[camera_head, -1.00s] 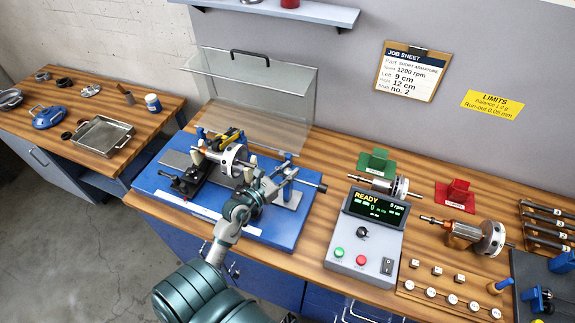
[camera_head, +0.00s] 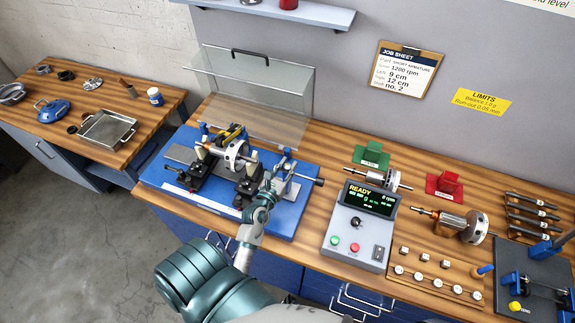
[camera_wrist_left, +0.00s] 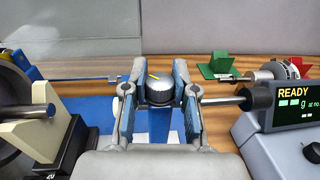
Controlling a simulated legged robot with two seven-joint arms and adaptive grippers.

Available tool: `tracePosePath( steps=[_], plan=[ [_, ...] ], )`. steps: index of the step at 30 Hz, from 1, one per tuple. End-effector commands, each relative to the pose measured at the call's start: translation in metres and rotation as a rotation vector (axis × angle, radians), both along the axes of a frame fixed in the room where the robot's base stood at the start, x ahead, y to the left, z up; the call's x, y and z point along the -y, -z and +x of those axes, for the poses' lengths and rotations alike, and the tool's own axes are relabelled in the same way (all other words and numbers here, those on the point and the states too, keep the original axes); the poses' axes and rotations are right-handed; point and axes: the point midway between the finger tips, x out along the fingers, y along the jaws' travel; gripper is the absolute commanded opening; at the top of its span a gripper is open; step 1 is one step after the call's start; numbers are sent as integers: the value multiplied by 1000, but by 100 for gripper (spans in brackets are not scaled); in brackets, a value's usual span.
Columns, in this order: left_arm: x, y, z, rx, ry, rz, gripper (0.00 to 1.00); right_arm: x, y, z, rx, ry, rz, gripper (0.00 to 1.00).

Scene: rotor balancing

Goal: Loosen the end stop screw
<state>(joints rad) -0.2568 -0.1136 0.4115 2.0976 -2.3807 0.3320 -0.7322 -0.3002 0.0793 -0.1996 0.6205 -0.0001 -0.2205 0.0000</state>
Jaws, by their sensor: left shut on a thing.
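The end stop is a blue post (camera_head: 282,165) at the right end of the blue balancing base. Its screw has a round, dark and silver knurled head (camera_wrist_left: 160,92) with a yellow mark on top, standing upright on the blue post in the left wrist view. My left gripper (camera_head: 269,187) reaches the end stop from the front. In the wrist view its two fingers close on the screw head from both sides. In the head view the gripper hides the screw. My right gripper is not in view.
A rotor (camera_head: 237,155) rests on supports left of the end stop. A rod with a dark end (camera_head: 318,182) sticks out to the right. A clear raised cover (camera_head: 265,100) stands behind. The control box (camera_head: 355,230) reading READY stands to the right.

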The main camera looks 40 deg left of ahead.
Motion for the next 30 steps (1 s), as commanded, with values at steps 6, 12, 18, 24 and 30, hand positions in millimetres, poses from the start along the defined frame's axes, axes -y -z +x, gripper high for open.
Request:
tracePosePath(
  steps=[6, 12, 18, 24, 30],
  plan=[
    [0, 2, 0, -4, 1, -2, 50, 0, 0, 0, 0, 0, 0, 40],
    [0, 1, 0, -2, 1, -1, 54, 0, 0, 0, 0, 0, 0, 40],
    [1, 1, -6, -3, 1, -2, 54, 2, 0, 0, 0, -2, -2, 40],
    [8, 3, -41, -7, 1, -1, 54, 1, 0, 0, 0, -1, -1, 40],
    [17, 3, -85, -7, 2, 0, 54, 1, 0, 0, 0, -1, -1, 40]
  ],
)
